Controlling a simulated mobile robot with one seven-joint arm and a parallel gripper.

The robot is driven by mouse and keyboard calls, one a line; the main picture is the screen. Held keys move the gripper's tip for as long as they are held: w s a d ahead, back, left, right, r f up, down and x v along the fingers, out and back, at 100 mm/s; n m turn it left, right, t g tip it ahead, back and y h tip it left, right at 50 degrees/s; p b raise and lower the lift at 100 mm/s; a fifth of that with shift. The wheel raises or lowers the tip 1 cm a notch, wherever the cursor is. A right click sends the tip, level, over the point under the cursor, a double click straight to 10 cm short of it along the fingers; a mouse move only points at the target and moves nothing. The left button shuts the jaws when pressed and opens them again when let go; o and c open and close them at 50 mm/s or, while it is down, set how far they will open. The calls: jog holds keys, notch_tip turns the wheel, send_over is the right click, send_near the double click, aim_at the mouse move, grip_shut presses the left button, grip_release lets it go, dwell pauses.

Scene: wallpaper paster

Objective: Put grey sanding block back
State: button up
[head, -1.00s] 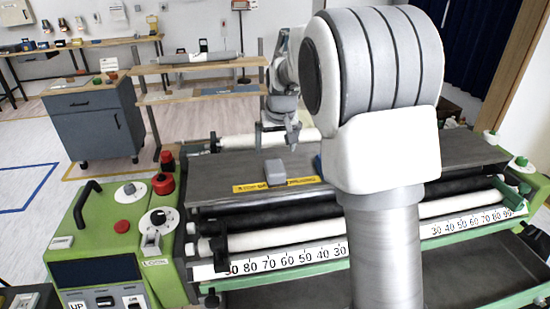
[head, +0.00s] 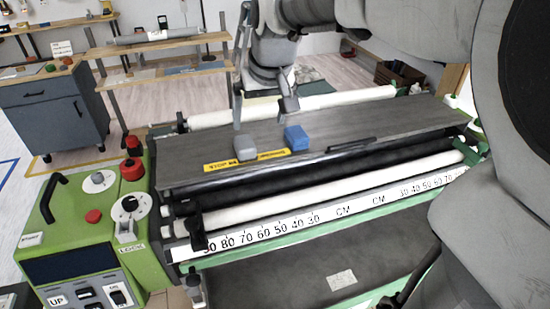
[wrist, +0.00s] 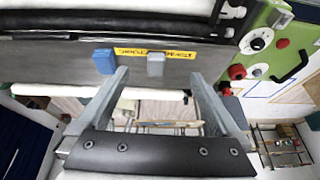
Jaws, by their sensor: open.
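The grey sanding block (head: 246,147) stands on the dark flat top of the green pasting machine, by the yellow warning strip (head: 221,165). In the wrist view the grey block (wrist: 155,64) lies in line with the gap between my fingers. My gripper (head: 263,114) is open and empty, just behind and above the grey block in the head view. Its two fingers also show in the wrist view (wrist: 160,74), spread wide. Whether a finger touches the block I cannot tell. No place for the block is marked in view.
A blue block (head: 297,138) stands to the right of the grey one, close to one finger in the wrist view. A dark thin bar (head: 351,144) lies further right on the top. White rollers (head: 330,194) and a control panel (head: 85,255) are in front and left.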

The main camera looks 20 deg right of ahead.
jog(key=s+p, duration=0.2)
jog(key=s, duration=1.7)
jog(key=shift+s+f+t, duration=0.3)
jog(key=shift+f+t, duration=0.1)
jog(key=shift+a, duration=0.1)
